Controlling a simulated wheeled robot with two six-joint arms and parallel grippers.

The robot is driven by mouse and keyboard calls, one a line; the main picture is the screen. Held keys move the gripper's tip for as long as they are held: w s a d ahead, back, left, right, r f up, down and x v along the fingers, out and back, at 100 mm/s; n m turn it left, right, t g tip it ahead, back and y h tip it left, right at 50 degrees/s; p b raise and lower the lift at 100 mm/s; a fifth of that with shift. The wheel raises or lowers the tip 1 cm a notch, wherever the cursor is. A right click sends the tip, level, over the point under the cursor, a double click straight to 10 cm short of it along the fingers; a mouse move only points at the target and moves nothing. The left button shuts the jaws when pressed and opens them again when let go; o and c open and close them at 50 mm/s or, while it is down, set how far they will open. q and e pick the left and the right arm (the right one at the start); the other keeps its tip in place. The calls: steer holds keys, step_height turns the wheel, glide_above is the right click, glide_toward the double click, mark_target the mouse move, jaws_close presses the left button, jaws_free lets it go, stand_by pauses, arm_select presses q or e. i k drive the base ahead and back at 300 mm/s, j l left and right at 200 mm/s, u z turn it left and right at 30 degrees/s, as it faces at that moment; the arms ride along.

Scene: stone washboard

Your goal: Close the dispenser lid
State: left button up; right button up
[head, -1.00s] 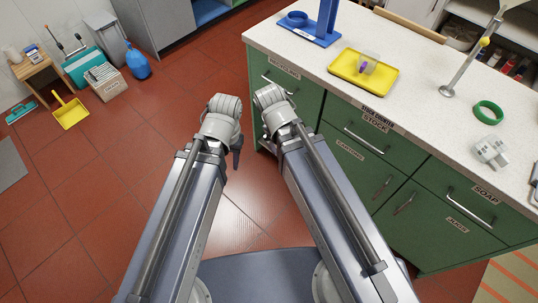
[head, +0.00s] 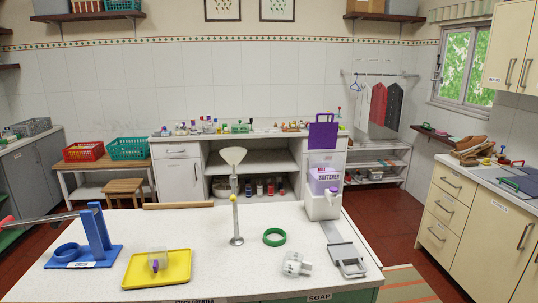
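The dispenser (head: 322,207) is a white and clear box with a softener label and purple contents. It stands at the back right of the speckled counter. Its purple lid (head: 322,136) with a loop handle stands upright above the box, so the lid is open. A small purple part sits on the dispenser's right side.
On the counter (head: 205,228) are a blue stand (head: 97,235), a yellow tray (head: 135,280) with a clear cup, a funnel on a metal pole (head: 235,205), a green ring (head: 274,237), a white block (head: 296,264) and a grey metal-framed item (head: 347,257).

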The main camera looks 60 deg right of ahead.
mark_target(322, 136)
steer(key=z, duration=2.3)
steer(key=i+z, duration=0.2)
steer(key=k+j, duration=0.05)
steer(key=k, duration=0.05)
